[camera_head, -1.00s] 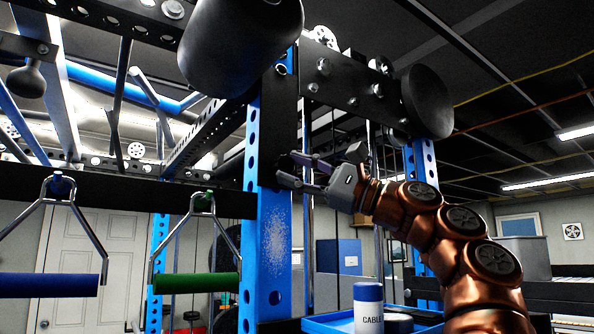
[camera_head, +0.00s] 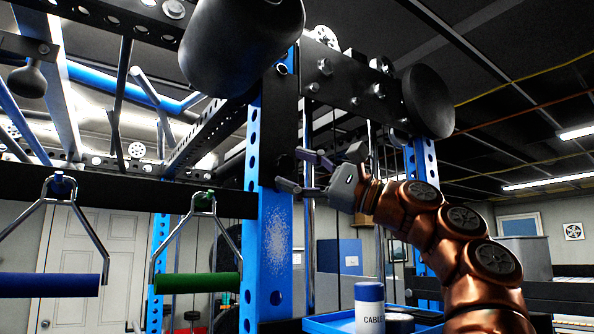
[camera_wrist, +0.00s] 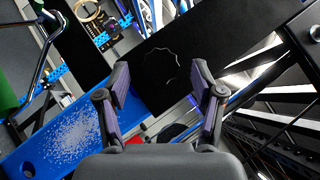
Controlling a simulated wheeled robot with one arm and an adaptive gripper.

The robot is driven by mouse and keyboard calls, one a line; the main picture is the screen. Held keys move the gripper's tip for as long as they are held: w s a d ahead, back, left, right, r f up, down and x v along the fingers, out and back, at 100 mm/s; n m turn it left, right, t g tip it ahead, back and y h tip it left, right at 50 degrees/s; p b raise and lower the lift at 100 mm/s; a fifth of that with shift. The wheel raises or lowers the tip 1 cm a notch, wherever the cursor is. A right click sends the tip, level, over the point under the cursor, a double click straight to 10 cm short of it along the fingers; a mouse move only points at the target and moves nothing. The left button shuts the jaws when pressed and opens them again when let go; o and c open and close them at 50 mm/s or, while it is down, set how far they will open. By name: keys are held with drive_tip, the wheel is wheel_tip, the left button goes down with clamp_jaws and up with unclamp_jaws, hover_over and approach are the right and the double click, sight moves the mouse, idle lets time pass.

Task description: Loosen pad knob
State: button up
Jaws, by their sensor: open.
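The pad knob (camera_wrist: 160,68) is a dark, scalloped disc on a black plate in the wrist view, and only its outline stands out. It lies ahead of my gripper (camera_wrist: 164,80), between and beyond the two spread fingers. In the head view my gripper (camera_head: 296,171) is open and empty beside the blue upright (camera_head: 268,230), its fingertips close to the black bracket on it. The knob is hard to make out there against the dark bracket. I cannot tell whether a finger touches it. A large black roller pad (camera_head: 240,45) is above, and another (camera_head: 428,100) is to the right.
A black crossbar (camera_head: 130,192) runs left from the upright. A blue handle (camera_head: 48,285) and a green handle (camera_head: 197,283) hang below it. A blue tray (camera_head: 330,324) with a blue-lidded container (camera_head: 369,308) sits below my arm.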

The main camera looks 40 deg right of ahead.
drive_tip(key=shift+s, duration=0.1)
drive_tip(key=v, duration=1.2)
